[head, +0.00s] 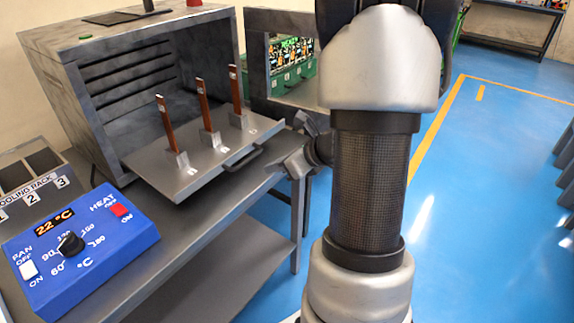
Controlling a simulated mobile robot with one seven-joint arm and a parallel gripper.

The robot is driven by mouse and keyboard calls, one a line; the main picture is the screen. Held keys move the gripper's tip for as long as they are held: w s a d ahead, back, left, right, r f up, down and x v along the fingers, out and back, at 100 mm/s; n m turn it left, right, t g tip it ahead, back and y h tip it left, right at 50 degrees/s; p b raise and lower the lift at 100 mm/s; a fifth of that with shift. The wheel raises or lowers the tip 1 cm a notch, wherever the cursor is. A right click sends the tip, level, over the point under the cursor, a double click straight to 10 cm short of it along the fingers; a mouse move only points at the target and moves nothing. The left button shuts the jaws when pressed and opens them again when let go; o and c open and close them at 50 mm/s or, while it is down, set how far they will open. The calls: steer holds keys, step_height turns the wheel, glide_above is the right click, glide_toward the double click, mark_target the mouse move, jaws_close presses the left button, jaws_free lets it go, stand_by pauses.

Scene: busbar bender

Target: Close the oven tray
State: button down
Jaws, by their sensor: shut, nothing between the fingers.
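The grey oven (75,75) stands open on the metal bench, with ribbed rails inside. Its oven tray (190,180) is pulled out of the front. Three upright copper-coloured bars (202,104) stand in holders on the tray. A dark handle (243,159) is on the tray's front edge. My gripper (284,166) is just right of the tray's front edge, near the handle. It is shut and appears empty; my arm hides part of it. I cannot tell whether it touches the tray.
The oven door (252,60) is swung open behind the tray. A blue control box (82,250) reading 22 °C and a cooling rack (32,180) sit on the bench (215,228) at left. Blue floor (490,210) is clear at right.

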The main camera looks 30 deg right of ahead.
steer(key=shift+w+a+r, duration=0.1)
steer(key=shift+w+a, duration=0.2)
steer(key=shift+w, duration=0.35)
steer(key=shift+w+a+r, duration=0.15)
steer(key=shift+w+a, duration=0.1)
steer(key=shift+w, duration=0.35)
steer(key=shift+w+a+r, duration=0.1)
steer(key=shift+w+a, duration=0.2)
steer(key=shift+w, duration=0.35)
steer(key=shift+w, duration=0.1)
